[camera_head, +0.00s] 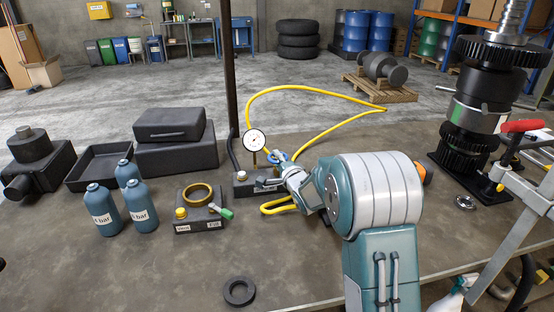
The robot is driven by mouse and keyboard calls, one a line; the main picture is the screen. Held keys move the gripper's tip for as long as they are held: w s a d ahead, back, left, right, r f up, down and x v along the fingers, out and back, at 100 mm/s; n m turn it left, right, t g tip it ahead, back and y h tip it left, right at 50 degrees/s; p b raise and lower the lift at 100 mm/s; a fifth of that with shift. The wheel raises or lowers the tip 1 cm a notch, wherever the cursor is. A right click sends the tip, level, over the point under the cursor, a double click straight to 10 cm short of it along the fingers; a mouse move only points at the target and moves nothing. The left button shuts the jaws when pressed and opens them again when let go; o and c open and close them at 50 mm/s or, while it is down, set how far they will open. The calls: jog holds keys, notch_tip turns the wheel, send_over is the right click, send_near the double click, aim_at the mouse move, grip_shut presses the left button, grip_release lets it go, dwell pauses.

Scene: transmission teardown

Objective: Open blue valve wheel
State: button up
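The blue valve wheel (279,157) shows as a small blue piece on the valve block (243,188), just right of the round white gauge (254,141). My gripper (268,183) is at the block, close beside and below the wheel, with my arm reaching in from the lower right. The wrist and gripper hide part of the wheel and block. I cannot tell whether the fingers touch the wheel or whether they are open or shut. A yellow hose (312,88) loops behind the block.
Several blue bottles (107,210), a block with a brass ring (196,195), a black tray (99,167) and a black case (175,157) stand left. A dark ring (239,291) lies at the front. The gear assembly (478,100) and a clamp (521,198) are right. A dark post (228,75) rises behind.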

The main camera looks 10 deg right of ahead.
jog(key=shift+s+d, duration=0.15)
jog(key=shift+s, duration=0.15)
jog(key=v, duration=1.1)
jog(key=shift+s, duration=0.15)
jog(key=s+d+r+n+g+h, duration=0.1)
jog(key=s+r+n+g+h, duration=0.5)
jog(key=s, duration=0.5)
jog(key=s+a+n+g+y, duration=0.1)
jog(key=s+a+n+g, duration=0.1)
jog(key=s, duration=0.9)
jog(key=s+a+n+g+y, duration=0.1)
jog(key=s+n+g, duration=0.3)
jog(key=s+n, duration=0.3)
jog(key=s+f, duration=0.1)
jog(key=s, duration=0.3)
jog(key=shift+s+a, duration=0.25)
jog(key=shift+a, duration=0.1)
